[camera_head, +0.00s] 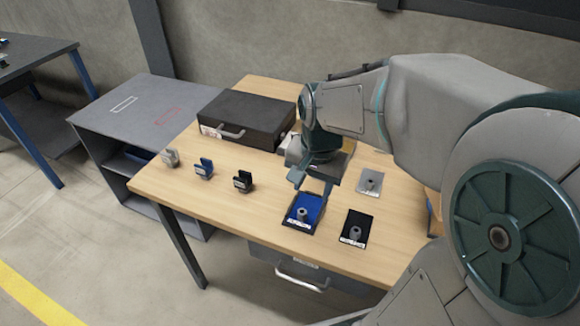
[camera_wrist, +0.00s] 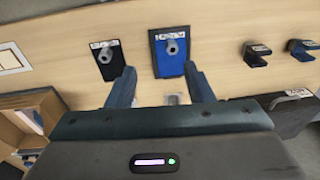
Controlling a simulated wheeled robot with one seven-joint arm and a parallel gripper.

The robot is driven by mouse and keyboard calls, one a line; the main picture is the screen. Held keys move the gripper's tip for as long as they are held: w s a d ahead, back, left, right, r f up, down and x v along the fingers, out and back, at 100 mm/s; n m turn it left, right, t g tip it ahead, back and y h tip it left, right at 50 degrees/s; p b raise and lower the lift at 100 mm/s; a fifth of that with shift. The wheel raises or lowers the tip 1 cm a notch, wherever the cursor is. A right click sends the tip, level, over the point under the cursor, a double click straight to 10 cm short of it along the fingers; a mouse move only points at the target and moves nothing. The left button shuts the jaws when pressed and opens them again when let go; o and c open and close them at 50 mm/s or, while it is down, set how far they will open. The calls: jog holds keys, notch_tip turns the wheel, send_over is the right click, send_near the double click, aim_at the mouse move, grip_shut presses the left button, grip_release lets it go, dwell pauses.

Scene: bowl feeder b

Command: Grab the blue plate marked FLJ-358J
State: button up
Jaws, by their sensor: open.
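The blue plate (camera_head: 307,212) lies on the wooden table. It carries a grey cylindrical post and a white label at its front edge; the label is too small to read surely. In the wrist view the blue plate (camera_wrist: 173,53) lies ahead of the fingertips, nearer the right finger. My gripper (camera_head: 316,185) is above the table, just behind the plate in the head view. In the wrist view my gripper (camera_wrist: 160,72) has its two fingers spread, with nothing between them that I can see held.
A black plate (camera_head: 356,228) and a grey plate (camera_head: 370,181), each with a post, lie to the right. Grey, blue and black brackets (camera_head: 243,181) stand at left. A dark case (camera_head: 245,119) sits behind.

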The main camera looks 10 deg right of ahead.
jog(key=w+f+m+g, duration=0.1)
jog(key=w+f+m, duration=0.1)
jog(key=w+m, duration=0.3)
send_over(302, 211)
jog(key=shift+m, duration=0.4)
jog(key=f, duration=0.8)
jog(key=shift+d+f+p, duration=0.3)
jog(key=shift+d+p, duration=0.05)
jog(key=shift+d, duration=0.05)
jog(key=f, duration=0.4)
jog(key=shift+s+a+f, duration=0.1)
jog(key=shift+a+f, duration=0.15)
jog(key=shift+a, duration=0.15)
jog(key=shift+f, duration=0.55)
grip_shut()
